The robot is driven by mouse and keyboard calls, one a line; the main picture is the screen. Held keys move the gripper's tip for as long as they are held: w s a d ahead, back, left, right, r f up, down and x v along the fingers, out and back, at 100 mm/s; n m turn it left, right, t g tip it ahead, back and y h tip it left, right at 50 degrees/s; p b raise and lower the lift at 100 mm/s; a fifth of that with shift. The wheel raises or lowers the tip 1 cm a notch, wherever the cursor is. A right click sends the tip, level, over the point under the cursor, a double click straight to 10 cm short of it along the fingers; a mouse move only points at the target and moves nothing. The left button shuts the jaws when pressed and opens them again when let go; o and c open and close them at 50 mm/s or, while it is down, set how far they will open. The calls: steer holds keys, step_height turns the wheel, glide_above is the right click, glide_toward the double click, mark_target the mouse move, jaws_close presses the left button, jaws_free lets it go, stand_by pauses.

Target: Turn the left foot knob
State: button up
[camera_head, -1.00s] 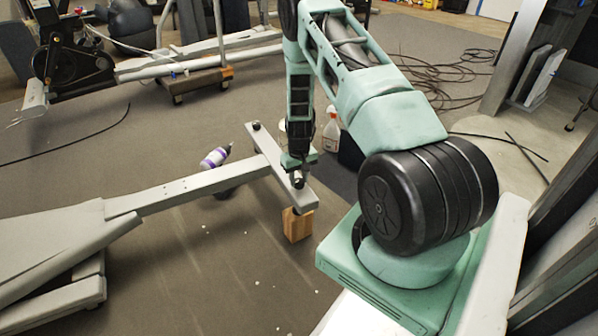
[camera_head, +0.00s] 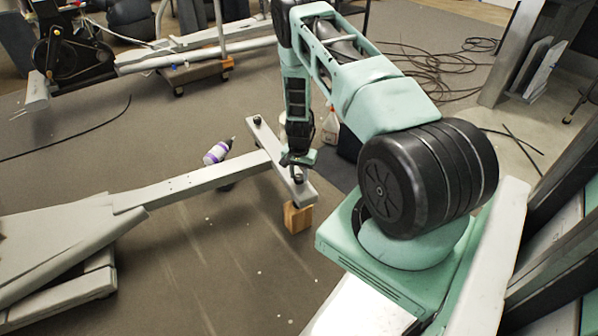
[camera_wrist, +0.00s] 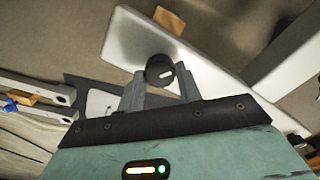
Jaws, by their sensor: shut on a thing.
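A grey foot crossbar (camera_head: 277,150) has a round black knob near each end. The knob at the near end (camera_head: 298,178) is under my gripper (camera_head: 298,171). The other knob (camera_head: 257,120) stands free at the far end. In the wrist view the dark round knob (camera_wrist: 160,69), with a pale mark on top, sits between the two fingertips of my gripper (camera_wrist: 160,76). The fingers are shut on its sides. The crossbar (camera_wrist: 127,42) lies beneath it.
A wooden block (camera_head: 297,218) stands under the crossbar's near end. A long grey beam (camera_head: 200,179) runs left from the crossbar. A white and purple bottle (camera_head: 217,152) lies by the beam. A spray bottle (camera_head: 330,127) stands behind my gripper.

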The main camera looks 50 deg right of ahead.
mark_target(299, 176)
steer(key=shift+m, duration=0.5)
steer(key=o, duration=1)
step_height(299, 176, up, 18)
steer(key=p, duration=0.5)
steer(key=shift+f, duration=0.25)
